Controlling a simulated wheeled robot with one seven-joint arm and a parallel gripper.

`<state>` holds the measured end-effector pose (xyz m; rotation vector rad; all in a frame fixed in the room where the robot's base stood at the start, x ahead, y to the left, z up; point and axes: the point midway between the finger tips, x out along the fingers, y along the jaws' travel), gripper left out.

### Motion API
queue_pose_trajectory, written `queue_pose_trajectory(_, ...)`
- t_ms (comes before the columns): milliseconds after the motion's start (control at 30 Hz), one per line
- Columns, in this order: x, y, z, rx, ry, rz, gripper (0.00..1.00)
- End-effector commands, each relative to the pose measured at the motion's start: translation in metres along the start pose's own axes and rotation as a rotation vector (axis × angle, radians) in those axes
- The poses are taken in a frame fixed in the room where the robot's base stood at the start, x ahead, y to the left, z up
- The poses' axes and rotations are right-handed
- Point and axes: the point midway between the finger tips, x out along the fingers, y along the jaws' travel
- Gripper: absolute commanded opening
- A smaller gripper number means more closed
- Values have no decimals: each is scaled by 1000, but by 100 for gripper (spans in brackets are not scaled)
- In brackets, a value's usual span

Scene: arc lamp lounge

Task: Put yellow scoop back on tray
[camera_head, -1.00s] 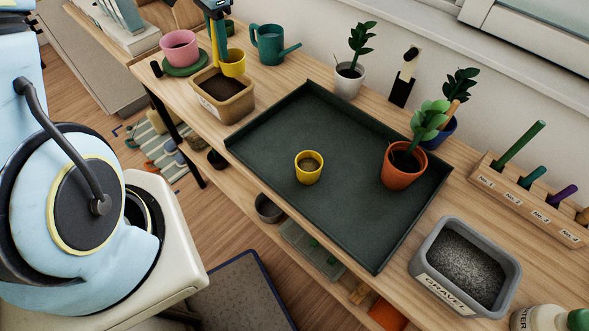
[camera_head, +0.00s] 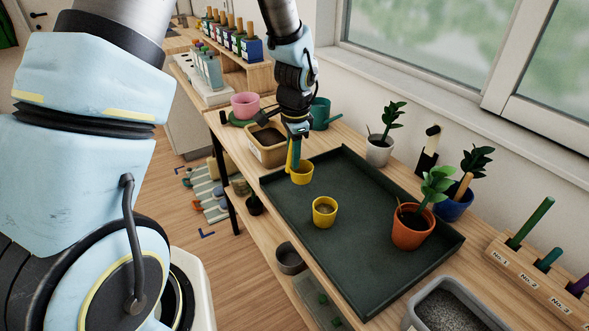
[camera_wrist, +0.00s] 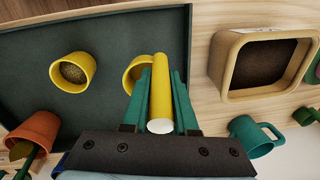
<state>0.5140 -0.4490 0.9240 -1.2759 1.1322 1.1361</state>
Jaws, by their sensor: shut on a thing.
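The yellow scoop (camera_head: 301,174) hangs upright from my gripper (camera_head: 297,132), cup end down, over the left end of the dark green tray (camera_head: 360,257). In the wrist view, the green fingers of my gripper (camera_wrist: 161,98) are shut on both sides of the yellow handle. The scoop's cup (camera_wrist: 136,72) shows partly behind it, over the tray (camera_wrist: 25,75) near its edge. I cannot tell whether the cup touches the tray floor.
On the tray stand a yellow pot (camera_head: 324,212) with soil and a terracotta pot (camera_head: 412,227) with a plant. A wooden soil bin (camera_head: 266,150) and teal watering can (camera_head: 321,115) are close to the gripper.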

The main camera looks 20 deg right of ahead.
Motion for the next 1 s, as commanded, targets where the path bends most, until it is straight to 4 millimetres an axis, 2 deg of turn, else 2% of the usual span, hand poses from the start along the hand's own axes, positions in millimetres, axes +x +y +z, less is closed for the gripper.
queue_pose_trajectory(300,38,4,1,1,-2,1,0)
queue_pose_trajectory(733,46,5,1,0,1,-1,0)
queue_pose_trajectory(767,46,5,1,0,1,-1,28)
queue_pose_trajectory(1000,45,5,1,0,1,-1,55)
